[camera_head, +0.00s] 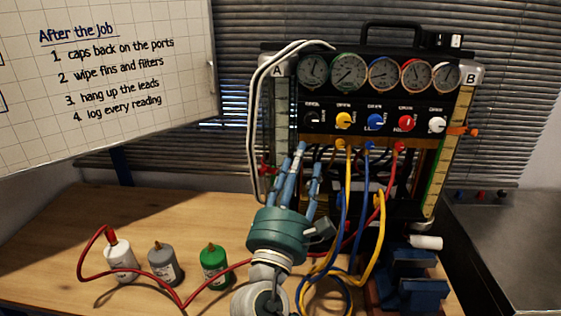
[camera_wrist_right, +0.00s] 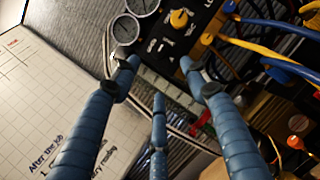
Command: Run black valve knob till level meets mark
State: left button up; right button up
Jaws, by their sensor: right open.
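The black valve knob (camera_head: 311,119) is at the left end of the knob row on the black gauge rig (camera_head: 400,43). Column A (camera_head: 280,115) is a pale scaled strip at the rig's left; column B (camera_head: 440,150) is at the right with an orange marker (camera_head: 462,131). The liquid level in column A is too small to read. My right gripper (camera_head: 302,168) is open and empty, its blue fingers pointing up below the black knob, apparently apart from it. In the wrist view its fingers (camera_wrist_right: 159,72) spread before the panel; the black knob is hard to make out there.
Yellow, blue and red hoses (camera_head: 345,200) hang from the ports just right of my right gripper. White, grey and green bottles (camera_head: 163,264) stand on the wooden bench (camera_head: 60,240) at left. A blue vise-like block (camera_head: 415,285) is at lower right. A whiteboard (camera_head: 110,80) hangs upper left.

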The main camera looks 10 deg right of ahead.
aim_at(312, 121)
notch_tip(312, 121, up, 5)
jog(key=w+d+m+g+y+b, duration=0.1)
jog(key=m+y, duration=0.1)
jog(key=m, duration=1.1)
jog(key=d+m+g+y, duration=0.1)
jog(key=d+m+y, duration=0.15)
jog(key=m, duration=1.05)
jog(key=x, duration=0.2)
jog(key=p+x, duration=0.1)
jog(key=x, duration=0.2)
jog(key=p+x, duration=0.1)
jog(key=x, duration=0.2)
jog(key=shift+w+a, duration=0.3)
jog(key=shift+a, duration=0.05)
jog(key=shift+w+d+f, duration=0.15)
jog(key=shift+w, duration=0.5)
